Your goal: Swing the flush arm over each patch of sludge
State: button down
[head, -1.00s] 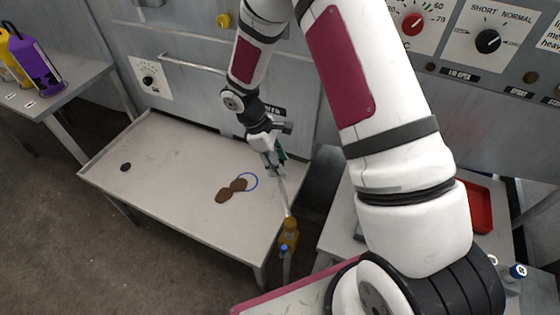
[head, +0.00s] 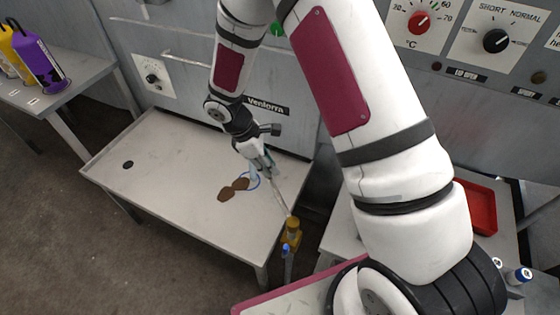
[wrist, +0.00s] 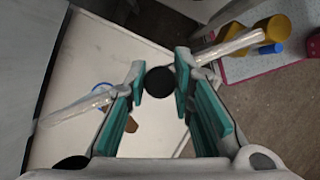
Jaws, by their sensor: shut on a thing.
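The flush arm is a clear pipe (head: 280,192) running from a yellow pivot (head: 292,228) at the table's right front edge. In the wrist view, the pipe (wrist: 85,106) passes between my fingers. My gripper (head: 262,165) is shut on the pipe's black knob (wrist: 160,82), above the table. Two touching brown sludge patches (head: 227,195) (head: 241,184) lie left of my gripper; some brown also shows in the wrist view (wrist: 131,124). A blue ring (head: 257,184) lies beside the right-hand patch, partly hidden by the gripper.
The pale table (head: 170,190) has a black round hole (head: 127,165) at its left; its surface between there and the sludge is clear. A grey panel wall stands behind. A side bench (head: 60,95) carries a purple bottle (head: 38,58). A red tray (head: 476,207) is at the right.

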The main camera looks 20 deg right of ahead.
jog(key=a+n, duration=0.2)
jog(key=shift+s+a+t, duration=0.2)
jog(key=shift+a+t, duration=0.1)
jog(key=shift+t, duration=0.1)
jog(key=c, duration=1.4)
grip_release()
jog(key=v, duration=1.2)
